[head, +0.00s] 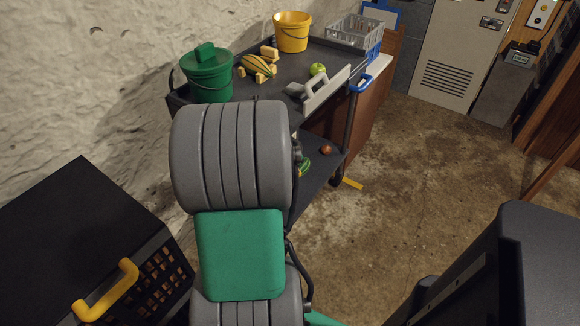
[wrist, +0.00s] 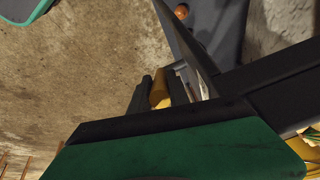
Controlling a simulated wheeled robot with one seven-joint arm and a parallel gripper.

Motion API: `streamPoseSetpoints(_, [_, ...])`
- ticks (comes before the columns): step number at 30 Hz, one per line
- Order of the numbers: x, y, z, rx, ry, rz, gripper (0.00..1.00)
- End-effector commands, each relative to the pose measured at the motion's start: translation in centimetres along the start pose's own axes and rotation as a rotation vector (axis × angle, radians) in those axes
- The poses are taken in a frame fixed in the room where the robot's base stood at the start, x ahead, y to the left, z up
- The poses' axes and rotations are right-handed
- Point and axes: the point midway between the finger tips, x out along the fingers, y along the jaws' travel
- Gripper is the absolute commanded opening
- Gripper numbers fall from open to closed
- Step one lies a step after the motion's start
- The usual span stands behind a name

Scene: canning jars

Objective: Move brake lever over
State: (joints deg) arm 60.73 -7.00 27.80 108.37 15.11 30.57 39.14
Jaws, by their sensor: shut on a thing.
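In the wrist view, a short yellow brake lever (wrist: 159,90) sits between the two dark fingers of my gripper (wrist: 160,95). The fingers are shut on it, close beside a grey metal part (wrist: 185,84) under the cart. In the head view my gripper and this lever are hidden behind my own grey and green arm. Another yellow lever (head: 352,184) sticks out low by the cart's right caster (head: 337,181), with no gripper at it. The dark cart (head: 262,88) stands against the rough wall.
On the cart are a green bucket (head: 208,78), a yellow bucket (head: 292,33), a squash (head: 258,66), a green apple (head: 318,69) and a grey crate (head: 354,32). An onion (head: 326,150) lies on its lower shelf. A black box (head: 90,235) stands at left. Concrete floor (head: 425,160) is clear at right.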

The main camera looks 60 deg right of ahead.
Motion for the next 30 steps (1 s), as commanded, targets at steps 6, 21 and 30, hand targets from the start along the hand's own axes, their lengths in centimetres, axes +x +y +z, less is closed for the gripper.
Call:
streamPoseSetpoints(6, [-0.01,0.01,0.02,0.000,0.000,0.000,0.00])
streamPoseSetpoints(21, [0.00,0.02,0.03,0.000,-0.001,0.001,0.00])
streamPoseSetpoints(30, [0.00,0.02,0.03,0.000,-0.001,0.001,0.00])
